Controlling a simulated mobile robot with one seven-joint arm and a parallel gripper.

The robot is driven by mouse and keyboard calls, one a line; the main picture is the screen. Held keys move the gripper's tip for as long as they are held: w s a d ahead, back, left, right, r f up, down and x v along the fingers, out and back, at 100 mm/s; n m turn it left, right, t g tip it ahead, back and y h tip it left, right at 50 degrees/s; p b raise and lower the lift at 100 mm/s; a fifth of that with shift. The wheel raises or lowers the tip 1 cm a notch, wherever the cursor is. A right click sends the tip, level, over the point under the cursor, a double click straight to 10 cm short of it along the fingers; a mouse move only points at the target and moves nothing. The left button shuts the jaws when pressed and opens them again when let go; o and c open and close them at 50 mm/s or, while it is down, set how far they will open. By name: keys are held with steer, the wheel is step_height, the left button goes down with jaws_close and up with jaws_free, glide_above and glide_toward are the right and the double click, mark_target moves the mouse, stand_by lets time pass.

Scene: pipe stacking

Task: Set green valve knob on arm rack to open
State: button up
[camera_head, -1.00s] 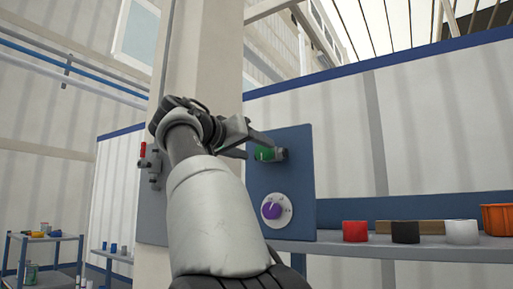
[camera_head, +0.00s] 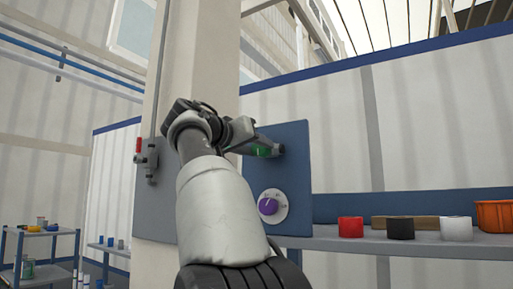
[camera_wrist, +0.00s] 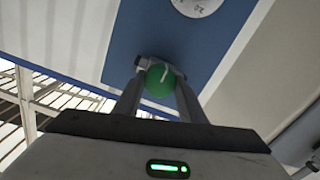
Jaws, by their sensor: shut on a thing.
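The green valve knob (camera_head: 262,150) sits on the upper part of the blue-grey panel (camera_head: 295,190), which is fixed to a pillar. In the wrist view the round green knob (camera_wrist: 160,80) lies between the two fingers, with a pale line on its face. My gripper (camera_head: 255,145) is shut on the knob; in the wrist view its fingers (camera_wrist: 160,85) touch it on both sides. My gripper partly hides the knob in the head view.
A purple dial (camera_head: 268,206) on a white plate sits lower on the panel. A shelf (camera_head: 350,240) at right holds red, black and white cylinders and an orange bin (camera_head: 494,215). A small red-handled valve (camera_head: 145,155) is on the left.

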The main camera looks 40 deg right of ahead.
steer(key=n+p, duration=0.1)
steer(key=n, duration=0.2)
steer(key=shift+r+n+p, duration=0.1)
steer(key=shift+n+p, duration=0.2)
steer(key=shift+n, duration=0.1)
steer(key=n+p, duration=0.2)
steer(key=n, duration=0.8)
steer(key=shift+p, duration=0.35)
steer(key=shift+f+n, duration=0.2)
steer(key=shift+n, duration=1.8)
steer(key=o, duration=1)
steer(key=shift+o, duration=0.2)
steer(key=b+v, duration=0.3)
steer(key=v, duration=1.4)
steer(key=shift+a, duration=0.2)
